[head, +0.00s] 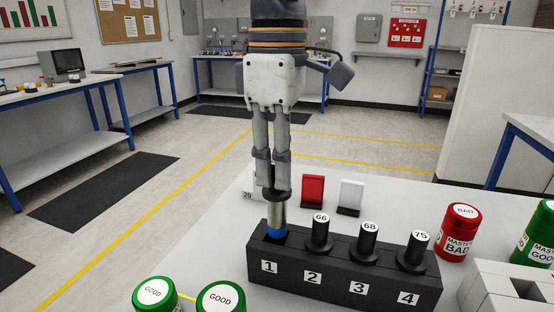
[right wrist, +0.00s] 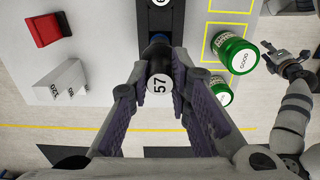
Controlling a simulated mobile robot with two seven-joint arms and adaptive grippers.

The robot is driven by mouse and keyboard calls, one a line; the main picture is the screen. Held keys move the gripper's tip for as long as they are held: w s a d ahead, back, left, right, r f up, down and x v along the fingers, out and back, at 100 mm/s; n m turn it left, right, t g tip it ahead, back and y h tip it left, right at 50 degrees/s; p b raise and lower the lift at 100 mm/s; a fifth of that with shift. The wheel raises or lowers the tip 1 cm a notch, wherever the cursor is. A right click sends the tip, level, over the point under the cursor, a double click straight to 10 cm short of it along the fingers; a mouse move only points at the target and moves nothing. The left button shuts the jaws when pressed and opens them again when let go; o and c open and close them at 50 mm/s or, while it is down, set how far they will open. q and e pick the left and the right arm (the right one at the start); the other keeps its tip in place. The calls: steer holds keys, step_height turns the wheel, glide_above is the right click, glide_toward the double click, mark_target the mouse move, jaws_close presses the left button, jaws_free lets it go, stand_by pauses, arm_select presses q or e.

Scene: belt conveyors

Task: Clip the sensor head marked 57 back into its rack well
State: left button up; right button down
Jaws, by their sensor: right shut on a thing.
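My right gripper (head: 272,192) points straight down over the left end of the black rack (head: 338,287). It is shut on the sensor head 57 (head: 278,216), a metallic cylinder with a blue lower end. The sensor head stands upright, with its blue end at the mouth of well 1; how deep it sits I cannot tell. In the right wrist view its white 57 label (right wrist: 159,87) faces up between the fingers. Wells 2, 3 and 4 hold black sensor heads 66 (head: 320,234), 68 (head: 368,241) and 75 (head: 414,252). My left gripper (right wrist: 270,53) shows small and empty in the right wrist view, fingers apart.
A red card stand (head: 313,190) and a white one (head: 350,195) stand behind the rack. A red BAD canister (head: 459,232) and a green canister (head: 537,235) stand at right. Green GOOD canisters (head: 221,297) stand at front left. The white table (head: 225,232) is bare left of the rack.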

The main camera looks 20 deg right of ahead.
mark_target(277, 194)
steer(key=shift+f, duration=1.3)
steer(key=shift+f, duration=0.15)
steer(key=shift+f, duration=1.1)
steer(key=shift+f, duration=0.15)
steer(key=shift+f, duration=0.9)
steer(key=shift+f, duration=0.2)
steer(key=c, duration=1.4)
jaws_free()
